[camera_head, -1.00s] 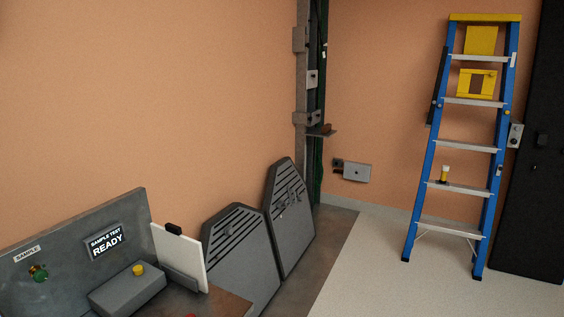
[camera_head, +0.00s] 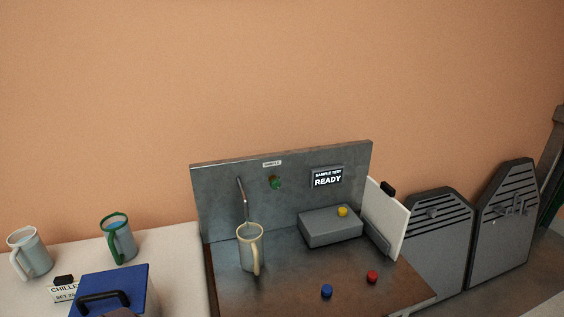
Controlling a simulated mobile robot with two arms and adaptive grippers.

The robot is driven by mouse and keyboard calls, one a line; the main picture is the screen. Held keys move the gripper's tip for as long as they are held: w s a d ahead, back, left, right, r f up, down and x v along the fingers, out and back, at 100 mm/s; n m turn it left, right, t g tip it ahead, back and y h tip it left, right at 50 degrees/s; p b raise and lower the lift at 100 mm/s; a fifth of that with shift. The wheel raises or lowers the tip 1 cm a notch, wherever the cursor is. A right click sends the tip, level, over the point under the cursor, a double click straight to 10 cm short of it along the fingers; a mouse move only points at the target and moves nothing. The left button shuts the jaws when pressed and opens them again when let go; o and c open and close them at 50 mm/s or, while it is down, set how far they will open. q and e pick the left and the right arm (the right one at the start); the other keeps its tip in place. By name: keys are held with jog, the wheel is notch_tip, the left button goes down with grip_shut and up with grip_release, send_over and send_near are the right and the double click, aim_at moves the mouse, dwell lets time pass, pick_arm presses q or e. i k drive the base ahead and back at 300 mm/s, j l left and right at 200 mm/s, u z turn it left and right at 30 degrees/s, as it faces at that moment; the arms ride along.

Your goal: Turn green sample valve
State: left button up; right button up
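The green sample valve (camera_head: 275,182) is a small green knob on the upright grey panel (camera_head: 222,215), just below a small white label plate (camera_head: 272,163). A thin metal spout (camera_head: 242,195) is on the panel to its left. A cream mug (camera_head: 250,247) stands below the spout on the dark bench top. A screen (camera_head: 327,178) on the panel reads "SAMPLE TEST READY". Neither of my grippers shows in this view.
A grey box with a yellow button (camera_head: 342,211), a blue button (camera_head: 326,290) and a red button (camera_head: 372,276) are on the bench. At left are a grey mug (camera_head: 30,254), a green-rimmed mug (camera_head: 118,238) and a blue-lidded box (camera_head: 128,282). Dark slotted panels (camera_head: 440,240) lean at right.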

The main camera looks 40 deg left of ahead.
aim_at(275, 184)
jog(key=u, duration=1.6)
